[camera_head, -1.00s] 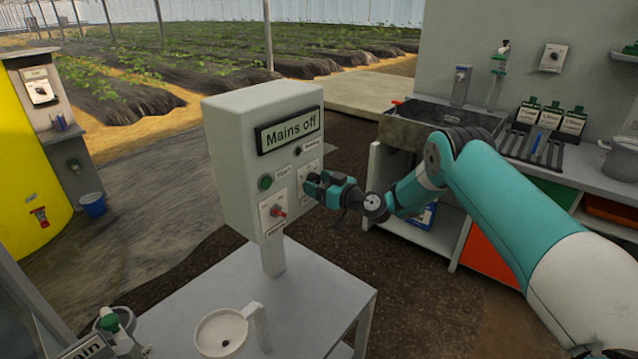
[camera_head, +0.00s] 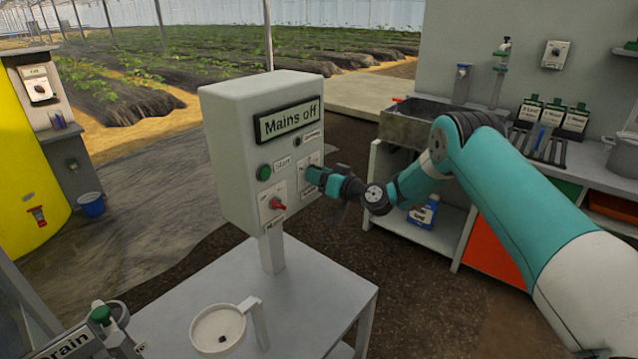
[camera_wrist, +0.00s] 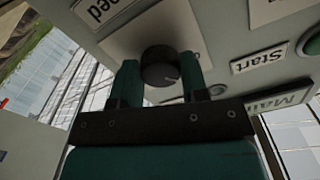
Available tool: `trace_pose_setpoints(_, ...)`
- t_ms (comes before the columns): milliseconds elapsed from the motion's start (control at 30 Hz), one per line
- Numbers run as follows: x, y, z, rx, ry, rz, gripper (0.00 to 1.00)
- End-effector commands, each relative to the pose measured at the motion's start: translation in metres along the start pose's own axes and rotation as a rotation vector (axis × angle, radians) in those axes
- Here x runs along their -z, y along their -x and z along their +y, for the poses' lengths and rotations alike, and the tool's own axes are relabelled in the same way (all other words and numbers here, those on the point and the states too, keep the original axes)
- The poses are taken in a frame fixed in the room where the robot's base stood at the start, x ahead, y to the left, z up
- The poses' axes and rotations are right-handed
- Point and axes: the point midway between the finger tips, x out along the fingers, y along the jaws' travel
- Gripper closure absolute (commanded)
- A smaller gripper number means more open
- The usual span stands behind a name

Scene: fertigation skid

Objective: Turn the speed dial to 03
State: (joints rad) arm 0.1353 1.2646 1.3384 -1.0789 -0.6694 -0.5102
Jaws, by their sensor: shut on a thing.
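The speed dial is a round black knob (camera_wrist: 160,66) on a pale plate, seen close in the wrist view. In the head view my gripper (camera_head: 310,176) is at the right part of the control box front (camera_head: 228,165) and hides the dial. The dial's setting cannot be read. The display (camera_head: 290,123) reads "Mains off".
A green start button (camera_head: 264,173) and a red mains switch (camera_head: 278,204) lie left of my gripper on the same front. The box stands on a grey table (camera_head: 320,290) with a white cup-like funnel (camera_head: 222,325). A bench with a sink (camera_head: 425,128) stands behind right.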

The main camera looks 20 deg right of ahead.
Motion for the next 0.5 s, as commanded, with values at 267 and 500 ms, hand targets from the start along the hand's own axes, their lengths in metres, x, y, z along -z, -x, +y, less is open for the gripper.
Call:
trace_pose_setpoints(267, -0.0034, 0.0001, 0.0002, 0.001, -0.264, -0.001, 0.83)
trace_pose_setpoints(500, -0.0024, 0.0001, -0.0004, 0.000, -0.491, -0.002, 0.83)
